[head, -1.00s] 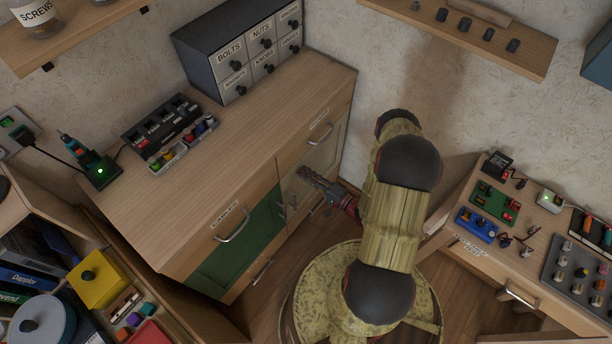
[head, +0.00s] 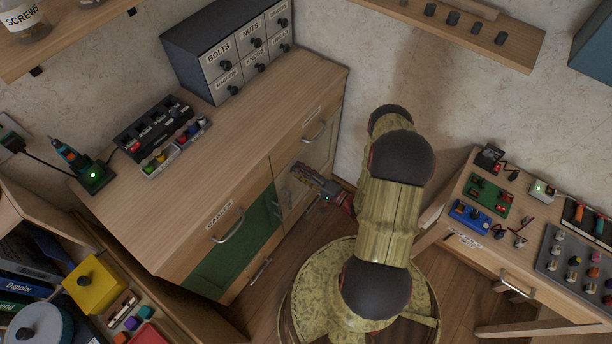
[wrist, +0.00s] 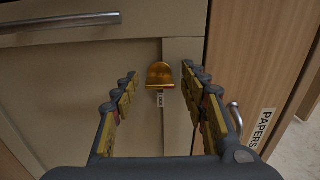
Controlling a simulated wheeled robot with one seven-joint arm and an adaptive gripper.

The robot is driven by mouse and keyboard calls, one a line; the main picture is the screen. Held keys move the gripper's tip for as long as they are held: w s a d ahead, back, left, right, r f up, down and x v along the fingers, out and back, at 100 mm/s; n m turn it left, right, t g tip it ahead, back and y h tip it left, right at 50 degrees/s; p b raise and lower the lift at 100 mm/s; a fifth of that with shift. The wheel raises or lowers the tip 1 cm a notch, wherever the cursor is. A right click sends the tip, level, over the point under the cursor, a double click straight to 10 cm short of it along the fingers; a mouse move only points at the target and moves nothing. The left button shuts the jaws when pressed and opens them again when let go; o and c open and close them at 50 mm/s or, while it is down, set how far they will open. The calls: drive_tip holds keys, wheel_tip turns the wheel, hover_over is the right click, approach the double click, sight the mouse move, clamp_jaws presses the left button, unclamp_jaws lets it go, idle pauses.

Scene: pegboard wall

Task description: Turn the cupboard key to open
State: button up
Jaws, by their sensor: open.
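The golden key (wrist: 160,75) stands out from the cupboard front in the wrist view, upright, at the seam beside the pale door (wrist: 90,75). A small label hangs or sits just below it; its text is too small to read surely. My gripper (wrist: 159,84) is open, with one finger on each side of the key. The key shows between the fingertips, with a gap on both sides. In the head view my gripper (head: 301,171) is in front of the wooden cupboard's doors (head: 292,205). The key cannot be made out there.
A bar handle (wrist: 60,22) crosses the drawer above the door. Another handle (wrist: 235,118) and a PAPERS label (wrist: 262,128) are at the right. The cupboard top (head: 190,190) carries a drawer box (head: 228,55). A workbench (head: 455,215) stands right of my arm.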

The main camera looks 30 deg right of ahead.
drive_tip(key=v, duration=1.2)
idle(0.5)
